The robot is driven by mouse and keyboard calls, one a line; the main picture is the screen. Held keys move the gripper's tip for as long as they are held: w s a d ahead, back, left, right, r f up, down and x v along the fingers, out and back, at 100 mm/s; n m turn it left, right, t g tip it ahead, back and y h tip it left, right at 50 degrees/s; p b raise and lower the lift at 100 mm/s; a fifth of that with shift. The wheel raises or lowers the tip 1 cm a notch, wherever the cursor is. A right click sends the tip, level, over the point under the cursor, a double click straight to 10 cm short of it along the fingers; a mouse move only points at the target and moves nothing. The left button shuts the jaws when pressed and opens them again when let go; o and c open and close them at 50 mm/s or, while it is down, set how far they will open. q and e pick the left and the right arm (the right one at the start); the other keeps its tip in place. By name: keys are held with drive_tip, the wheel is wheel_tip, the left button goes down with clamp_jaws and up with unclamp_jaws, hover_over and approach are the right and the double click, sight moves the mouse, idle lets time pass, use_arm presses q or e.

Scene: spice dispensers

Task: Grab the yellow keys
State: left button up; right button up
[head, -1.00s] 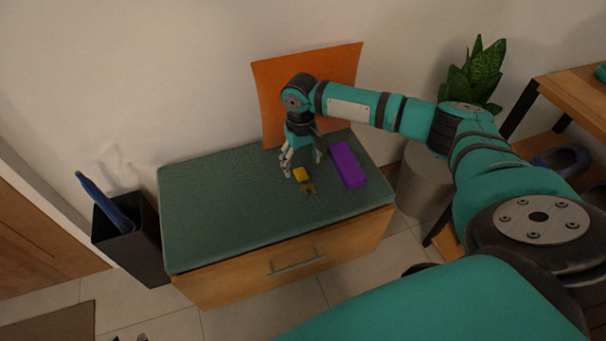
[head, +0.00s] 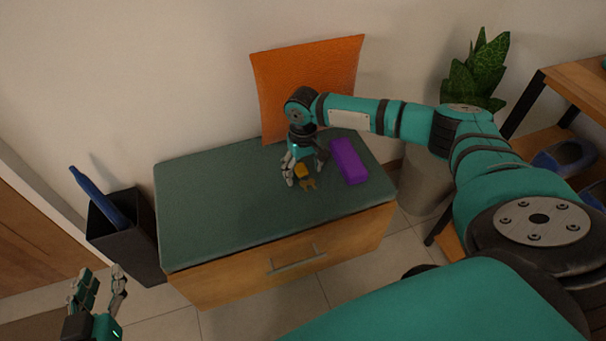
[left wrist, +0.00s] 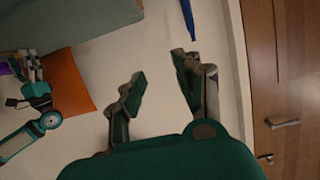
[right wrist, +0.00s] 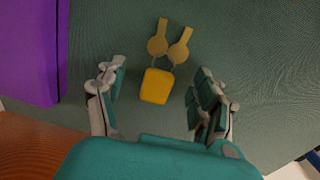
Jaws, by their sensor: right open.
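The yellow keys (head: 303,175) lie on the green bench cushion (head: 215,205). In the right wrist view they are a yellow fob (right wrist: 157,86) with two brass-coloured keys (right wrist: 169,41) pointing away from the palm. My right gripper (head: 304,172) is open above them. In the right wrist view its fingers (right wrist: 158,100) stand on either side of the fob with clear gaps, and nothing is held. My left gripper (head: 100,283) is low at the left, in front of the bench. In the left wrist view its fingers (left wrist: 158,85) are apart and empty.
A purple box (head: 348,161) lies on the cushion just right of the keys. An orange pillow (head: 270,95) leans on the wall behind my right gripper. A black bin (head: 125,240) holding a blue umbrella (head: 92,190) stands left of the bench. The cushion's left half is clear.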

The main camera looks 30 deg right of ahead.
drive_tip(key=c, duration=1.2)
drive_tip(key=shift+r, duration=0.1)
drive_tip(key=shift+c, duration=0.2)
